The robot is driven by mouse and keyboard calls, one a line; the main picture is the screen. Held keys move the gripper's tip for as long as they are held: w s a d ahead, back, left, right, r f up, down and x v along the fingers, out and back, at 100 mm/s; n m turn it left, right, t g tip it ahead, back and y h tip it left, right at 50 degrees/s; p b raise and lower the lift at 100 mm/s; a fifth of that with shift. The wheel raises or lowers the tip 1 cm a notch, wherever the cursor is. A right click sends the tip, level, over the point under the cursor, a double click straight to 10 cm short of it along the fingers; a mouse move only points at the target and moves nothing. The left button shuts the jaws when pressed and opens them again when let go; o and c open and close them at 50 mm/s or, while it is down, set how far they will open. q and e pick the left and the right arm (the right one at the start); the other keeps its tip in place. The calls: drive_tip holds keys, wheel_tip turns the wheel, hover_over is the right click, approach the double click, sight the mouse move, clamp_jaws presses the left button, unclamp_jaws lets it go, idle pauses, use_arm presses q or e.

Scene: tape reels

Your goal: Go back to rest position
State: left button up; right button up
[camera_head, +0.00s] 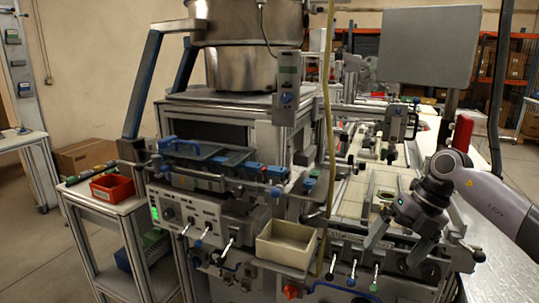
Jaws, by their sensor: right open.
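My right gripper (392,254) reaches in from the right edge on its grey arm. It is open, with its two fingers spread and pointing down. Nothing shows between the fingers. It hovers in front of the right part of the machine, over its front rail and knobs; whether it touches them I cannot tell. My left gripper is not in view. I cannot make out a tape reel clearly.
A beige open bin (286,252) sits at the machine's front middle. A red bin (112,187) lies on the left side table. A steel bowl (240,67) tops the machine. A grey panel (430,46) stands behind my right arm.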

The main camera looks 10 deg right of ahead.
drive_tip(key=s+a+f+m+t+y, duration=0.2)
drive_tip(key=a+y, duration=0.3)
drive_tip(key=a, duration=0.3)
drive_tip(key=s+a+f+m+t+y, duration=0.1)
drive_tip(key=s+a+m+t+y, duration=0.1)
drive_tip(key=a+y, duration=0.35)
drive_tip(key=s+a+f+m+t+y, duration=0.2)
drive_tip(key=s+a+y, duration=0.1)
drive_tip(key=a, duration=0.6)
drive_tip(key=s+d+f+m+t+h, duration=0.2)
drive_tip(key=d+f+m+t+h, duration=0.3)
drive_tip(key=m, duration=0.5)
drive_tip(key=s+d+f+m+t+h, duration=0.3)
drive_tip(key=f+m+t+h, duration=0.2)
drive_tip(key=f+m+h, duration=0.4)
drive_tip(key=s+d+f+m+g+h, duration=0.1)
drive_tip(key=s+d+f+m+g, duration=0.1)
drive_tip(key=s, duration=0.4)
drive_tip(key=s+d+f+m+g+h, duration=0.1)
drive_tip(key=s+d+f+m+g, duration=0.1)
drive_tip(key=s+f, duration=0.4)
drive_tip(key=shift+s+d+f+m+g, duration=0.2)
drive_tip(key=shift+f+m+g, duration=0.65)
drive_tip(key=shift+m, duration=0.25)
